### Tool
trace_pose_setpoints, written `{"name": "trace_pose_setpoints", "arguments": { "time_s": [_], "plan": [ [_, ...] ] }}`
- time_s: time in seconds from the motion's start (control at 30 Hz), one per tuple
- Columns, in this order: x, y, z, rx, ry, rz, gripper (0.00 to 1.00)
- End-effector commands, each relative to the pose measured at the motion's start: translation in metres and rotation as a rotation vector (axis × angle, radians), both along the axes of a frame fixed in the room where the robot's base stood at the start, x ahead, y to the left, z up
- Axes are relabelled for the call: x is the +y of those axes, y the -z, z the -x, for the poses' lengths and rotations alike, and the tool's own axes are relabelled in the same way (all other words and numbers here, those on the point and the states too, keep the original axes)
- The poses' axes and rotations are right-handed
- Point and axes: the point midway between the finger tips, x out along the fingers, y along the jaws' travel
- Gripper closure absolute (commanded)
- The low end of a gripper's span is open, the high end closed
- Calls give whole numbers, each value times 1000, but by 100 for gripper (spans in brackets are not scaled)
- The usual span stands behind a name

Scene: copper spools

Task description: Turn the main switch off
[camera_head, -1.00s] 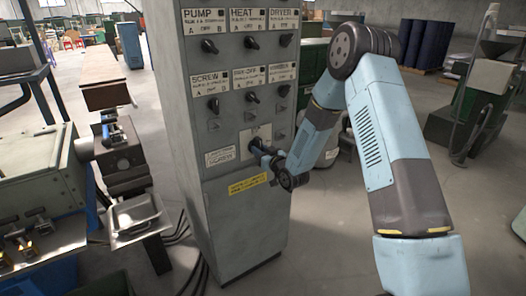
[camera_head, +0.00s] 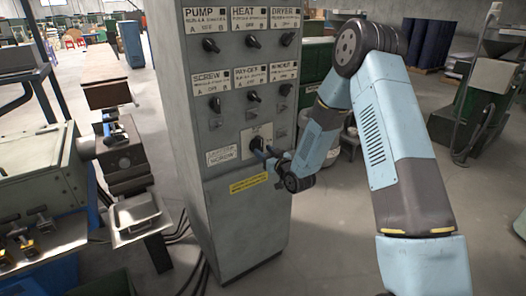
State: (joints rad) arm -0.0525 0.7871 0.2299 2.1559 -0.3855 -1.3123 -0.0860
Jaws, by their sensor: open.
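The grey control cabinet (camera_head: 235,220) stands upright left of my arm. Low on its front is a light plate with a dark rotary knob (camera_head: 256,143), which looks like the main switch; its exact angle is too small to tell. My gripper (camera_head: 266,153) is open, just in front of and slightly below right of this knob. Its fingers point at the cabinet face, and I cannot tell whether they touch the knob. Above are two rows of labelled knobs, among them the pump knob (camera_head: 211,45) and the screw knob (camera_head: 215,104).
A yellow label (camera_head: 248,183) is below the switch. A machine with a metal tray (camera_head: 137,215) stands at the left, with cables on the floor beside the cabinet. Dark blue drums (camera_head: 430,45) and a green machine (camera_head: 485,110) are at the back right. The floor at right is open.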

Motion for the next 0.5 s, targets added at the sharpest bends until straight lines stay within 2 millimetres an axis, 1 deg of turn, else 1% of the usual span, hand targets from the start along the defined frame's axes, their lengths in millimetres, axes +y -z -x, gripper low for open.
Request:
{"name": "trace_pose_setpoints", "arguments": {
  "time_s": [0.3, 0.5],
  "plan": [
    [-36, 1, 52, 3, 1, 1, 51],
    [-54, 1, 78, 2, 1, 2, 51]
  ]
}}
